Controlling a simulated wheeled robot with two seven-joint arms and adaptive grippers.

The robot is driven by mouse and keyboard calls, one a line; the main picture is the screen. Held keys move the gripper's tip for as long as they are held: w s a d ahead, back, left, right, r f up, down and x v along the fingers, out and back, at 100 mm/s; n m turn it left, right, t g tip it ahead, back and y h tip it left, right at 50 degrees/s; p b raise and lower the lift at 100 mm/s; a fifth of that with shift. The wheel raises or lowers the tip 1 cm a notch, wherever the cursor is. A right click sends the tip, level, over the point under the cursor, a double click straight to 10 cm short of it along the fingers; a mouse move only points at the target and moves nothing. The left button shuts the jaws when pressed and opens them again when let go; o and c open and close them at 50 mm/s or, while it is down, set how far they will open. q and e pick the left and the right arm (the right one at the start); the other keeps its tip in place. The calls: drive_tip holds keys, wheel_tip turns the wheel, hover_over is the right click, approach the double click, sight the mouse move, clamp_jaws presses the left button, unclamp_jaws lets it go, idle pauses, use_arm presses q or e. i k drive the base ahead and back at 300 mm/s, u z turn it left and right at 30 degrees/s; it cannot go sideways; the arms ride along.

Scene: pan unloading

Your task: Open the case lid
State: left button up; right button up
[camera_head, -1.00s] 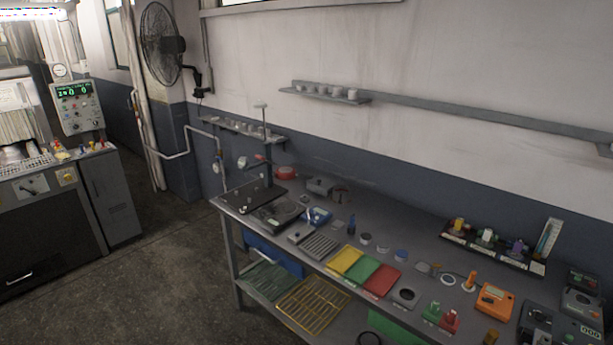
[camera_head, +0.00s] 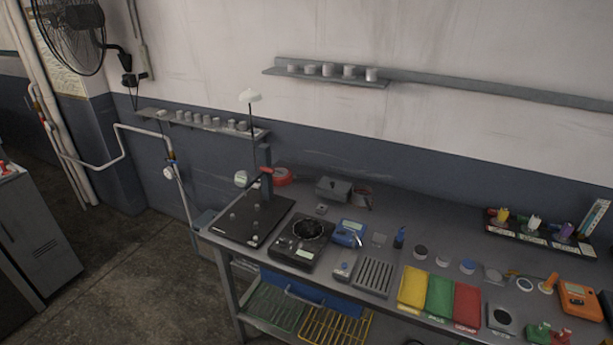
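A small grey box-like case (camera_head: 333,190) stands at the back of the grey workbench, near the wall. Its top looks closed, though it is small in this view. Neither of my grippers shows in the head view, so nothing of mine is near the case here.
The workbench (camera_head: 386,204) holds a black stand (camera_head: 250,221), a black scale (camera_head: 302,242), a blue device (camera_head: 349,233), and yellow, green and red trays. A wall shelf (camera_head: 325,77) hangs above. Open floor (camera_head: 150,270) lies left of the bench.

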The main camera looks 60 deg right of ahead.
sight(328, 185)
drive_tip(key=i, duration=0.25)
drive_tip(key=z, duration=2.95)
